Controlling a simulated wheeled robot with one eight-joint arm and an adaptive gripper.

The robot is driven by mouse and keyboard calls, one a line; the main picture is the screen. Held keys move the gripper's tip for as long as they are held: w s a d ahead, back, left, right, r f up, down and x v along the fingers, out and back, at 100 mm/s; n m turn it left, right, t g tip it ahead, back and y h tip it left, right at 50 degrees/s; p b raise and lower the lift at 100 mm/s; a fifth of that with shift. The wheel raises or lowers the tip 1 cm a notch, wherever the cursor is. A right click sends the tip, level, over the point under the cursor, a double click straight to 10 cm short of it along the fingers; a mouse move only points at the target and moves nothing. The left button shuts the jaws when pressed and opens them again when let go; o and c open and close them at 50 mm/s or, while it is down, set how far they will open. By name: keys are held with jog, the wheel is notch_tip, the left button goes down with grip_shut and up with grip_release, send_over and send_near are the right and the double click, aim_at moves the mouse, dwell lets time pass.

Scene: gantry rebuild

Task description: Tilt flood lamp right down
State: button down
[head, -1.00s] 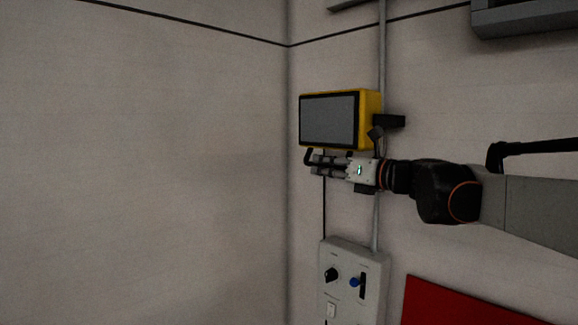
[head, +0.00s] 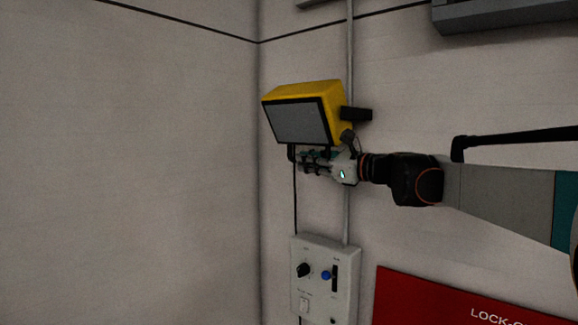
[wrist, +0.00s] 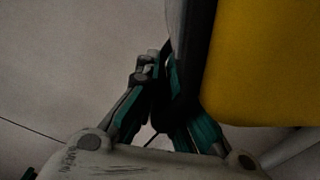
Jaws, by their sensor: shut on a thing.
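The flood lamp (head: 300,122) has a yellow housing and a dark-framed grey face. It hangs on the wall by a bracket and its face tilts downward in the head view. My gripper (head: 308,160) is at the lamp's lower edge, coming from the right, with its fingers shut on a dark part under the lamp. In the wrist view the yellow housing (wrist: 262,65) fills the upper right. My fingers (wrist: 160,85) close there around the dark lower part of the lamp, and the exact grip point is dark and partly hidden.
A grey control box (head: 325,280) with a black knob, a blue knob and switches is on the wall below. A red sign (head: 440,300) is at the lower right. A vertical conduit (head: 348,215) runs behind the lamp. A grey fixture (head: 500,15) is at the upper right. The left wall is bare.

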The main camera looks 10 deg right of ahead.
jog(key=shift+w+d+r+n, duration=0.25)
jog(key=shift+w+d+n, duration=0.25)
jog(key=shift+d, duration=0.35)
jog(key=shift+w+d+r, duration=0.1)
jog(key=shift+w, duration=0.05)
